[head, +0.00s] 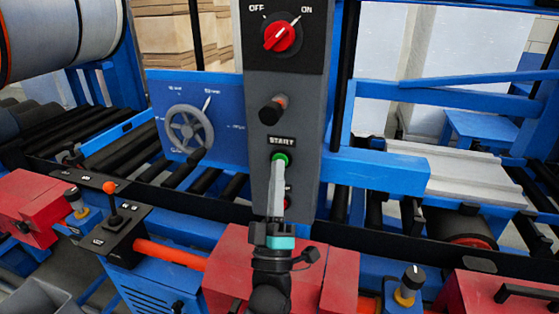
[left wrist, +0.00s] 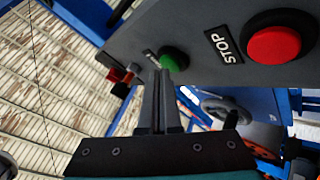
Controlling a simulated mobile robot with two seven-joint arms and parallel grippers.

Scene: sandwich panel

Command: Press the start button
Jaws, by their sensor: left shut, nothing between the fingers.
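The green start button (head: 284,156) is on the grey control panel (head: 304,110), just under the START label (head: 282,141). My left gripper (head: 279,166) is shut and empty, with its fingertips at the button and covering part of it in the head view. In the left wrist view, the green button (left wrist: 175,58) shows just beyond the tips of my left gripper (left wrist: 160,78). I cannot tell whether the tips touch the button or whether it is pushed in. My right gripper is not in view.
A red stop button (left wrist: 273,45) with a STOP label (left wrist: 222,46) sits on the same panel; my gripper partly hides it in the head view. Above START are a dark knob (head: 272,109) and a red OFF/ON switch (head: 283,37). A handwheel (head: 190,134) stands left.

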